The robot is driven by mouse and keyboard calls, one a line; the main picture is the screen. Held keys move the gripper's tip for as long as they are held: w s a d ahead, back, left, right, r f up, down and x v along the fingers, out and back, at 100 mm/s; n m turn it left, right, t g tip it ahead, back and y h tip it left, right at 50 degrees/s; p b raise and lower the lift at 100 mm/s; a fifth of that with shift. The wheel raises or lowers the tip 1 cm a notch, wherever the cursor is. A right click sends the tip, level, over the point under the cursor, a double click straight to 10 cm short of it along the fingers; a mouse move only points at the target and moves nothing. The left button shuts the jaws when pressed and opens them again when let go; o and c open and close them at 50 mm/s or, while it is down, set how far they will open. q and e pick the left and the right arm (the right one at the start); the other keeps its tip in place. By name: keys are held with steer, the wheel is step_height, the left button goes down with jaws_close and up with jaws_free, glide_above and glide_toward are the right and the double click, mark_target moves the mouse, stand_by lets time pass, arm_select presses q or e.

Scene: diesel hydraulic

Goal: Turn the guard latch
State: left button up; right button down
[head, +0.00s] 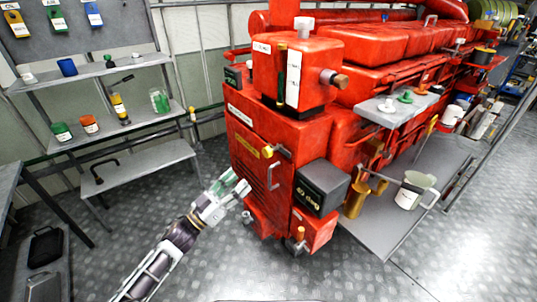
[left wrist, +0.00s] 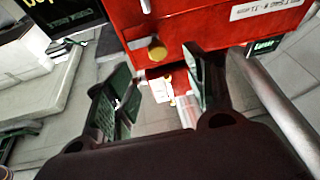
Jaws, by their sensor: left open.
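A yellow round knob (head: 267,152), which looks like the guard latch, sits on the front of the red engine cabinet (head: 243,138), left of a metal handle (head: 273,176). In the left wrist view the knob (left wrist: 157,50) shows on the red panel (left wrist: 195,20), beyond the gap between the fingers. My left gripper (head: 238,184) is open and empty, in front of the cabinet and below the knob in the head view. Its two green-padded fingers (left wrist: 157,85) are spread apart, and neither visibly touches the knob. My right gripper is not in view.
A black box (head: 322,187) juts from the cabinet front at right. A grey side platform (head: 385,225) holds a white pitcher (head: 409,192) and a brass cylinder (head: 357,200). Shelves (head: 115,127) with small items stand at left. The floor before the cabinet is open.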

mark_target(265, 155)
arm_select(q)
steer(key=shift+s+d+r+n+g+h, duration=0.15)
steer(key=shift+s+n+g+h, duration=0.2)
steer(key=shift+n, duration=0.35)
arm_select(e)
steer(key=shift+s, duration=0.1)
arm_select(q)
steer(key=shift+w+r, duration=0.1)
steer(key=shift+w, duration=0.15)
steer(key=x, duration=1.1)
steer(key=shift+w+r, duration=0.1)
steer(key=shift+x, duration=1.15)
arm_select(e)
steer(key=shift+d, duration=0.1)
arm_select(q)
steer(key=c, duration=1)
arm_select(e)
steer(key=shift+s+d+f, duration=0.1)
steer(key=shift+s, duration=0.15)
